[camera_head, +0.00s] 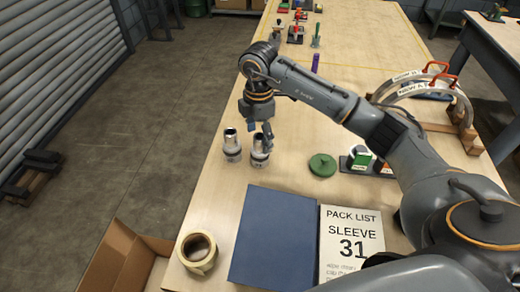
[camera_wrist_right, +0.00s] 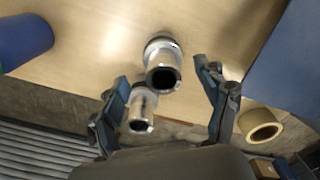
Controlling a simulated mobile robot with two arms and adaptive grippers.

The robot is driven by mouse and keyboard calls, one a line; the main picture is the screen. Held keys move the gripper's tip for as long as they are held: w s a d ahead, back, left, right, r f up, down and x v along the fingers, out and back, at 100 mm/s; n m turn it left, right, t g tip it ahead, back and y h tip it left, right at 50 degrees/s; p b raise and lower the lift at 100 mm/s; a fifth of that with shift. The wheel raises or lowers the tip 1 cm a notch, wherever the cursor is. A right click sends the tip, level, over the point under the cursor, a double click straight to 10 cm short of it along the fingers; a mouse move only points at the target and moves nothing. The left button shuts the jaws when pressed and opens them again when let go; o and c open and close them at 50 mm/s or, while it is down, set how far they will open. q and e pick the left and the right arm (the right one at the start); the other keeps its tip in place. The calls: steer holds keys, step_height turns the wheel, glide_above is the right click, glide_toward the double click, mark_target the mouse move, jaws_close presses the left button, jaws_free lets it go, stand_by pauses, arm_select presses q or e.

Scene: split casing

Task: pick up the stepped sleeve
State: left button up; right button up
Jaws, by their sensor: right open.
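Two metallic sleeves stand upright side by side on the wooden table, a left one (camera_head: 232,147) and a right one (camera_head: 260,152). Both have a narrower bright top over a wider base, and I cannot tell which is the stepped sleeve. In the right wrist view one sleeve (camera_wrist_right: 162,68) looks larger and the other (camera_wrist_right: 141,112) smaller, both with dark open bores. My right gripper (camera_head: 260,132) is open above and close to the right sleeve. Its fingers (camera_wrist_right: 161,74) frame the sleeves in the wrist view, with nothing visibly gripped. My left gripper is out of view.
A green disc (camera_head: 322,165) is to the right, before arched handled parts (camera_head: 425,90). A purple cylinder (camera_head: 315,63) stands behind.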

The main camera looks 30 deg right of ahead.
mark_target(261, 150)
step_height(261, 150, down, 2)
steer(key=shift+s+d+f+p, duration=0.1)
steer(key=shift+s+p, duration=0.05)
steer(key=shift+p, duration=0.6)
step_height(261, 150, down, 3)
steer(key=shift+s+f+p, duration=0.1)
steer(key=shift+p, duration=0.35)
steer(key=shift+f, duration=0.2)
jaws_close()
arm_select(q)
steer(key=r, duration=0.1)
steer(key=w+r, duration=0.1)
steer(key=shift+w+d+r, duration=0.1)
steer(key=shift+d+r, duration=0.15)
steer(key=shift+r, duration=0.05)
arm_select(e)
steer(key=shift+r, duration=0.1)
